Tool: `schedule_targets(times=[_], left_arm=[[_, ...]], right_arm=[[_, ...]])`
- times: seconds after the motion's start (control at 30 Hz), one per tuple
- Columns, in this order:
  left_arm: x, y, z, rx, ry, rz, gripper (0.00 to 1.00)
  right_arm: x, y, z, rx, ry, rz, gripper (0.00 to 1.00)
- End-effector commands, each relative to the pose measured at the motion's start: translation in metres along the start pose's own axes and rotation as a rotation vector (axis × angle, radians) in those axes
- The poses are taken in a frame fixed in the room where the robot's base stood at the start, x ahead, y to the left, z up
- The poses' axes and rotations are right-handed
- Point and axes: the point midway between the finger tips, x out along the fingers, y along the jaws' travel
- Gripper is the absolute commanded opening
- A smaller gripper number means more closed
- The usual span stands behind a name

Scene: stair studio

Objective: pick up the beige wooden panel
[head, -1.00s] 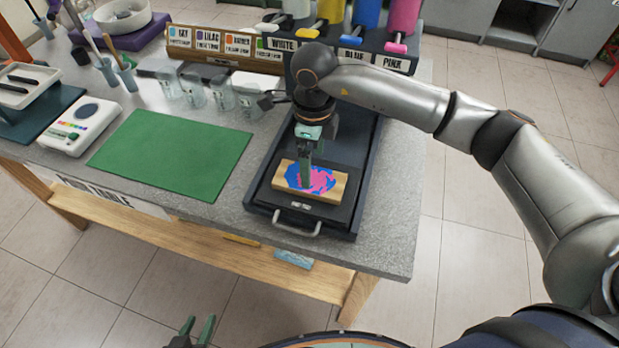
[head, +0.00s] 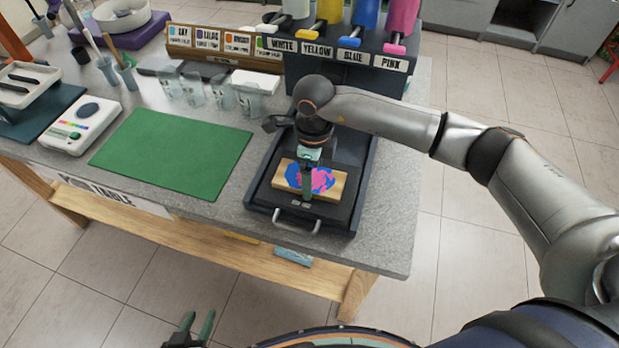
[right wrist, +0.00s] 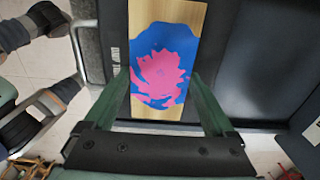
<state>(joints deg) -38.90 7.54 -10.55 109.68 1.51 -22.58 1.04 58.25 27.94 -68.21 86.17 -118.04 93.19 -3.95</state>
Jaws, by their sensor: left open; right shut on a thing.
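The beige wooden panel (head: 335,188) lies flat on the dark sliding tray (head: 353,172), with blue and pink paint over its middle. It also shows in the right wrist view (right wrist: 185,20), with bare wood at its ends. My right gripper (head: 307,196) reaches down over the panel. In the right wrist view, its green fingers (right wrist: 160,80) stand at the panel's two long sides and are shut on it. I cannot see any gap between panel and tray. My left gripper (head: 196,328) is open and empty, low in the head view, away from the table.
The tray has a metal handle (head: 297,222) at its front. A green mat (head: 172,152) lies left of it. Clear cups (head: 220,92), a label rack (head: 222,42) and paint dispensers (head: 345,45) stand behind. A white device (head: 80,125) sits at far left.

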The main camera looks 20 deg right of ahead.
Motion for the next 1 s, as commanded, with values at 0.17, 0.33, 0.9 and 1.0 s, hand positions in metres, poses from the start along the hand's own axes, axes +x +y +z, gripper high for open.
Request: schedule_targets(times=[0.17, 0.33, 0.9, 1.0], left_arm=[[0.0, 0.0, 0.0, 0.0, 0.0, 0.0, 0.42], [0.0, 0.0, 0.0, 0.0, 0.0, 0.0, 0.42], [0.007, -0.001, 0.008, 0.0, -0.001, 0.0, 0.42], [0.009, -0.001, 0.01, -0.001, -0.001, 0.0, 0.42]], right_arm=[[-0.001, 0.0, 0.0, 0.0, 0.0, -0.001, 0.38], [-0.001, -0.001, 0.0, 0.001, -0.001, -0.001, 0.19], [-0.043, 0.007, -0.004, -0.003, -0.005, -0.003, 0.18], [-0.063, 0.022, -0.013, -0.005, -0.006, -0.005, 0.18]])
